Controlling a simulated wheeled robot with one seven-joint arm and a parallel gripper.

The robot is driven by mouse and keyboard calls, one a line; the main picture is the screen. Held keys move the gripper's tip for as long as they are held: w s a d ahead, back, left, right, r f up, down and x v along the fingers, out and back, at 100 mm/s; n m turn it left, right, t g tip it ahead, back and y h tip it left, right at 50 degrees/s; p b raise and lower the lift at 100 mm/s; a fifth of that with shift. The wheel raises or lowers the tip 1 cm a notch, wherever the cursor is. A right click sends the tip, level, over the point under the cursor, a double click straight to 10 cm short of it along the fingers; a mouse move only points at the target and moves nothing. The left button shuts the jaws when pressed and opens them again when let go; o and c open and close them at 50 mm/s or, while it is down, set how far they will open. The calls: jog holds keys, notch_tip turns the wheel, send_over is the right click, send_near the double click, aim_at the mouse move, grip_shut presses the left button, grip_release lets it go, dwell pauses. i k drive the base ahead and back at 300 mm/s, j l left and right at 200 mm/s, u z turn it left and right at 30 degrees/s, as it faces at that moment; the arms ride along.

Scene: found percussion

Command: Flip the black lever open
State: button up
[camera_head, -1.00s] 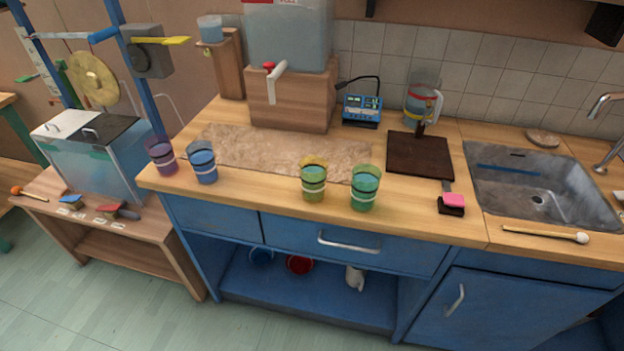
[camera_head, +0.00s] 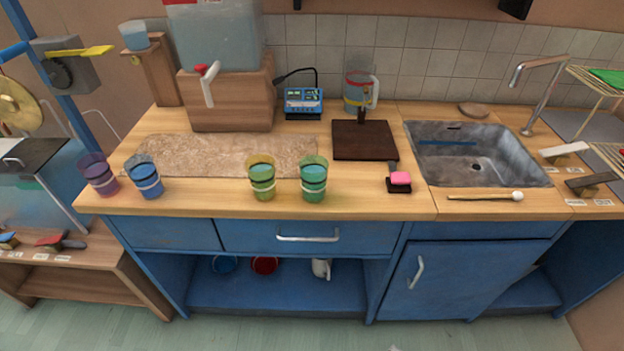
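A black lever (camera_head: 592,182) with a pale wooden-looking base sits at the far right of the counter, right of the sink. Small white labels with print lie beside it, too small to read surely. A similar white lever (camera_head: 566,149) sits just behind it. I cannot tell from this angle which position the black lever is in. My gripper is not in view.
The metal sink (camera_head: 545,178) is left of the levers, with a mallet (camera_head: 485,197) on the counter in front. A tap (camera_head: 538,95) and a wire rack (camera_head: 590,95) stand behind. Several striped cups (camera_head: 262,178) line the counter's front. Floor in front is clear.

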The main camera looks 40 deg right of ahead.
aim_at(599, 178)
jog(key=z, duration=2.15)
